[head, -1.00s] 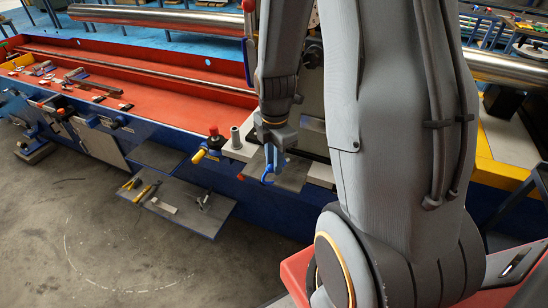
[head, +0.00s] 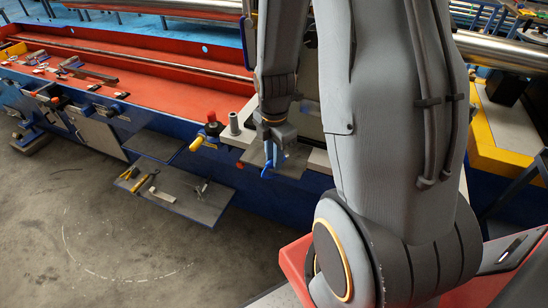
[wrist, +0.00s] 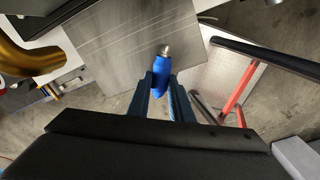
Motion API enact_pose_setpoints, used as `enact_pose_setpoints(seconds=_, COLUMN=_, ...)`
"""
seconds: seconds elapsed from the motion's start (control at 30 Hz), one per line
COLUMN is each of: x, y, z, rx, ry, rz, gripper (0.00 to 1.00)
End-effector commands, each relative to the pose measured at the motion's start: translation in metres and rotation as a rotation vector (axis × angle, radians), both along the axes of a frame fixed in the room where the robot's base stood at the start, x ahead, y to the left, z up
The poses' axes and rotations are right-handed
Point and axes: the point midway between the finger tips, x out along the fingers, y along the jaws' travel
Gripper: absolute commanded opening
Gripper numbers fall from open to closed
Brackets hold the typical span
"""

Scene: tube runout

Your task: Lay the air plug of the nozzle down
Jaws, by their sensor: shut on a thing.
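The air plug (wrist: 162,74) is blue with a metal tip. In the wrist view it sits between the two dark blue fingers of my gripper (wrist: 161,88), which is shut on it. The metal tip points away from the gripper over a grey plate (wrist: 118,36). In the head view my gripper (head: 276,155) points down at the machine's front, and the bright blue plug (head: 266,170) shows at its tip, near the front edge of a small grey plate (head: 292,163). I cannot tell whether the plug touches the plate. The nozzle cannot be made out.
A red knob (head: 211,116), a yellow handle (head: 196,144) and a grey cylinder (head: 234,122) are left of the gripper. A low shelf (head: 205,208) holds several tools. In the wrist view, a brass pipe (wrist: 28,58) is at left and dark and red bars (wrist: 240,92) at right.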

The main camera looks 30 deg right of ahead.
Motion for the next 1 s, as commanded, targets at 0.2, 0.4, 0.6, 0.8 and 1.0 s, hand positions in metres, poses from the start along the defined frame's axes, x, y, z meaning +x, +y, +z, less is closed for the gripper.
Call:
enact_pose_setpoints(seconds=0.2, x=0.0, y=0.0, z=-0.004, rx=0.0, ry=0.0, rz=0.0, gripper=0.0)
enact_pose_setpoints(seconds=0.4, x=0.0, y=0.0, z=-0.009, rx=0.0, ry=0.0, rz=0.0, gripper=0.0)
enact_pose_setpoints(seconds=0.6, x=0.0, y=0.0, z=-0.012, rx=0.0, ry=0.0, rz=0.0, gripper=0.24)
enact_pose_setpoints(seconds=0.8, x=0.0, y=0.0, z=-0.012, rx=0.0, ry=0.001, rz=0.0, gripper=0.44)
enact_pose_setpoints(seconds=1.0, x=0.0, y=0.0, z=-0.012, rx=0.0, ry=0.0, rz=0.0, gripper=0.44)
